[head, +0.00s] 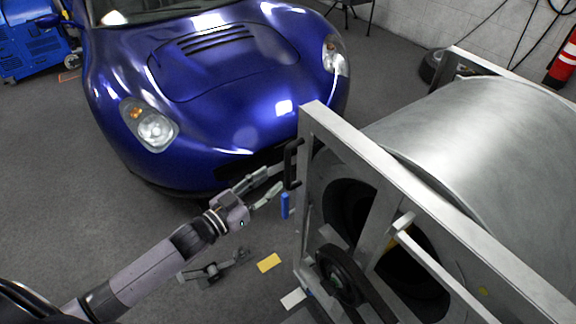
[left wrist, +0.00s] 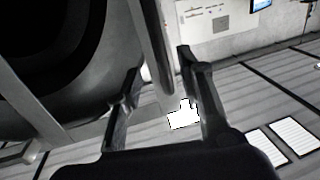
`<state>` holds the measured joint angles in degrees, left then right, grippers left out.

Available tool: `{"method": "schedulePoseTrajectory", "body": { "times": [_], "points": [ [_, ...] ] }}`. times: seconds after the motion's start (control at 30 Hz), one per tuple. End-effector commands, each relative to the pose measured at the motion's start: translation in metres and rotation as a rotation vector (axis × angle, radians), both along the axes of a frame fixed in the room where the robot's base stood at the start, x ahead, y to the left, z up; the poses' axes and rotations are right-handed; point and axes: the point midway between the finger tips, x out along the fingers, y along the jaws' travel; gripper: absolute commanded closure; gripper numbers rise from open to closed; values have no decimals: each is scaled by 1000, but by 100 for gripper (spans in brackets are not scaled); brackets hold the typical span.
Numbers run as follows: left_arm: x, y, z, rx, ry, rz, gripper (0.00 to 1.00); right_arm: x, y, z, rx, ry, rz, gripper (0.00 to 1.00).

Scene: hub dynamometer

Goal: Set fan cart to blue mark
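The fan cart appears to be the big metal-framed unit (head: 450,235) with dark round openings, at the right of the head view. A black handle (head: 291,163) is on its left post, with an upright blue piece (head: 285,205) just below. My left gripper (head: 277,182) is open, its fingertips close to the handle; I cannot tell if they touch it. In the left wrist view the fingers (left wrist: 160,80) stand apart, with a grey upright bar beyond them. A small blue patch (head: 308,292) shows low beside the cart, partly hidden. My right gripper is not in view.
A blue car (head: 225,80) stands behind my left gripper. A yellow patch (head: 268,262) and a white patch (head: 293,299) lie on the floor left of the cart. A grey metal device (head: 212,271) is on the floor near my arm.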

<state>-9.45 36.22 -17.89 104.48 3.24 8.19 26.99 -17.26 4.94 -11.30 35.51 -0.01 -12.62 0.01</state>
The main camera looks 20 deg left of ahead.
Motion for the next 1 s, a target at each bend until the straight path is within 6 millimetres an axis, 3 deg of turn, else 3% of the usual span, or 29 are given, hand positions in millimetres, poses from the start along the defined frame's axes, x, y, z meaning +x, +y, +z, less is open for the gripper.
{"method": "schedulePoseTrajectory", "body": {
  "times": [0.2, 0.4, 0.83, 1.0],
  "points": [
    [39, -19, 1, -1, -2, 2, 65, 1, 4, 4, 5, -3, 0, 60],
    [61, -31, 0, 0, -1, 1, 65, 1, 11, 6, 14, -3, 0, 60],
    [70, -35, 0, 0, 1, 0, 65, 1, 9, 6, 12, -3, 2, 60],
    [70, -35, 0, 0, 1, 1, 76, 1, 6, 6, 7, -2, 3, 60]
  ]
}}
